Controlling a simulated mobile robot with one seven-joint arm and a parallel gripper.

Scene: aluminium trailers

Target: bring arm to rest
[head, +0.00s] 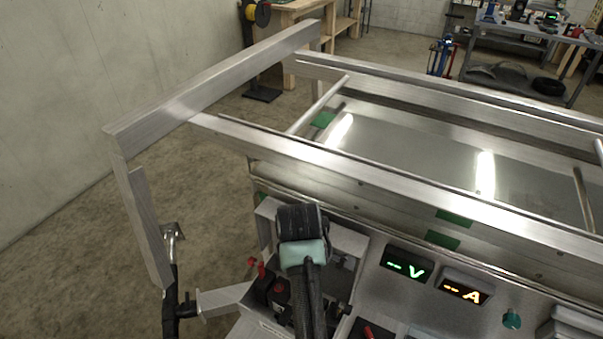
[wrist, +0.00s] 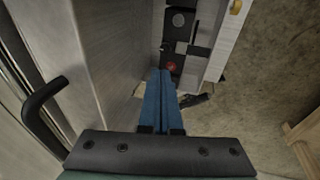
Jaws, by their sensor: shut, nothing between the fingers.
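My gripper (wrist: 162,75) shows in the wrist view as two blue fingers pressed together, with nothing between them. The fingers point at a narrow space beside a metal panel (wrist: 115,60), where a dark unit with a red button (wrist: 172,67) shows at the tips. I cannot tell whether the tips touch anything. In the head view my arm, dark with a pale green band, stands over the control panel at lower centre. The fingers cannot be made out there.
The aluminium trailer frame (head: 390,185) fills the centre and right. The control panel has a green V display (head: 405,265) and an amber A display (head: 464,291). A torch-like tool with a black hose (head: 171,290) hangs at left. Floor (head: 75,250) is clear at left.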

